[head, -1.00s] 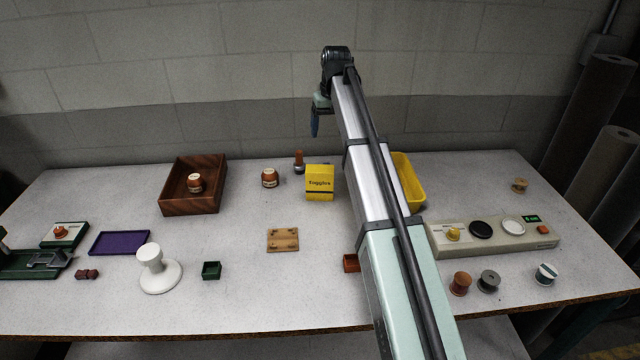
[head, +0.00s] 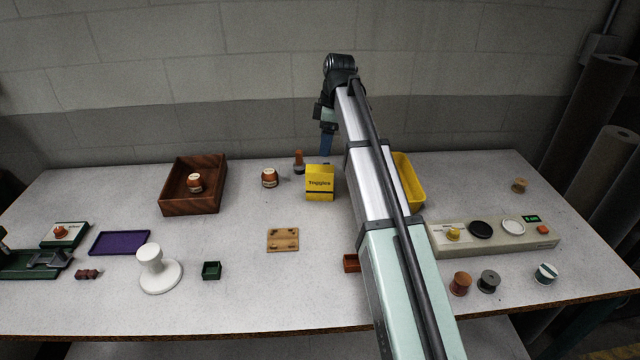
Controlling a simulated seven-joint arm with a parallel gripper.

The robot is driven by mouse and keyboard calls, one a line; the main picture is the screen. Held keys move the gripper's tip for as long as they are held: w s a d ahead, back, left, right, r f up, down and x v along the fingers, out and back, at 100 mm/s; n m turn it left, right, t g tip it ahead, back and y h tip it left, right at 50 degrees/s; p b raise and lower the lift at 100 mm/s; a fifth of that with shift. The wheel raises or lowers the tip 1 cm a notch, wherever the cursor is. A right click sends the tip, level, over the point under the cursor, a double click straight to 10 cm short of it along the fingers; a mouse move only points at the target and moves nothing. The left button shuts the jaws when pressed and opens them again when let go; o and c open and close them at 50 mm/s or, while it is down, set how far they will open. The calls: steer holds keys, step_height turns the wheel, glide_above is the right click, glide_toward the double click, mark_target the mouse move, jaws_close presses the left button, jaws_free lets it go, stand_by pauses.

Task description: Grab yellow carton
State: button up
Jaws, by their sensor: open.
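The yellow carton (head: 320,187), with dark lettering on its front, stands upright on the table toward the back, just left of my arm. My gripper (head: 326,146) hangs above and slightly right of the carton's top, fingers pointing down. A gap shows between the fingertips and the carton. The blue fingers are seen nearly edge-on, and nothing shows between them. The carton is not touched.
A small brown stamp (head: 299,161) stands close behind and left of the carton, with an orange jar (head: 269,178) further left. A yellow bin (head: 408,183) is partly hidden by my arm. A wooden tray (head: 193,208) is at left.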

mark_target(319, 178)
steer(key=shift+w+a+f, duration=0.1)
steer(key=shift+a+f, duration=0.25)
steer(key=shift+f, duration=1.9)
steer(key=shift+w+a+f, duration=0.1)
steer(key=shift+a+f, duration=0.2)
steer(key=shift+f, duration=1.9)
steer(key=shift+w+a+f, duration=0.1)
steer(key=shift+a+f, duration=0.25)
steer(key=shift+f, duration=1.9)
steer(key=shift+f, duration=0.25)
steer(key=shift+c, duration=0.3)
steer(key=c, duration=1.1)
